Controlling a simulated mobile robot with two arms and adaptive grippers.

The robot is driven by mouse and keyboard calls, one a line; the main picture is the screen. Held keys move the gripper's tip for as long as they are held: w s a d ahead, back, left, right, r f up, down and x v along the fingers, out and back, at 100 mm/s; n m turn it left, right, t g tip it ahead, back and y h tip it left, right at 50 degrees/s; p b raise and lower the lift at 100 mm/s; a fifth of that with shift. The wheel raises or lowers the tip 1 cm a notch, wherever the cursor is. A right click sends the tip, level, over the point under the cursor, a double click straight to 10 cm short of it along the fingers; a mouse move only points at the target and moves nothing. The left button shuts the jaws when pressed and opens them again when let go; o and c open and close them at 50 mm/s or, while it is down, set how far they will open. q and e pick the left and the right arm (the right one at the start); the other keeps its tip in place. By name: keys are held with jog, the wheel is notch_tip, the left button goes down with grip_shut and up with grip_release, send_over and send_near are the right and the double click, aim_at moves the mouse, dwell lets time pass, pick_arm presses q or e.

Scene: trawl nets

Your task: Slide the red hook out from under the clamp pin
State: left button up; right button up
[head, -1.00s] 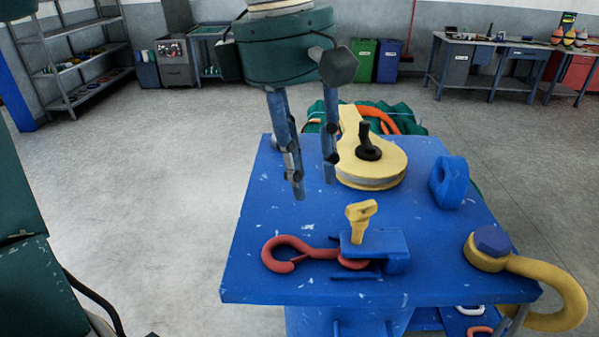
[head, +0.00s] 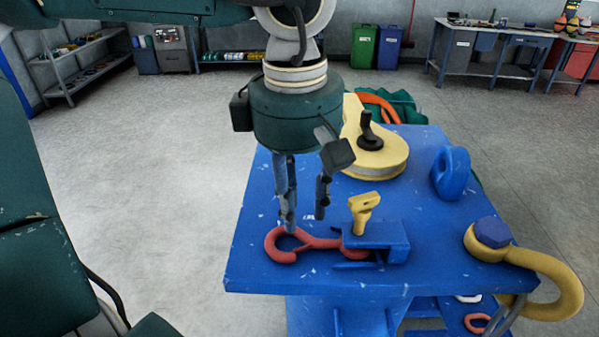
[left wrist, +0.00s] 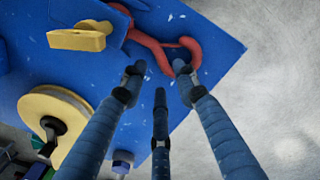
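The red hook (head: 283,253) lies on the blue table with its curved end to the left. Its right end runs under the blue clamp (head: 391,243). The yellow clamp pin (head: 362,211) stands upright in the clamp, and its head shows in the left wrist view (left wrist: 78,40). The hook's curve also shows there (left wrist: 186,45), just past the fingertips. My left gripper (head: 305,222) points down above the hook's curved end, with fingers spread and nothing between them. I cannot tell whether one fingertip touches the hook. My right gripper is out of view.
Behind the clamp on the blue table (head: 262,215) stand a yellow pulley block (head: 385,160) and a blue ring (head: 453,172). A yellow shackle (head: 545,268) with a blue bolt hangs at the right edge.

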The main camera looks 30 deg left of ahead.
aim_at(302, 230)
pick_arm(q)
jog(key=shift+f, duration=2)
grip_shut()
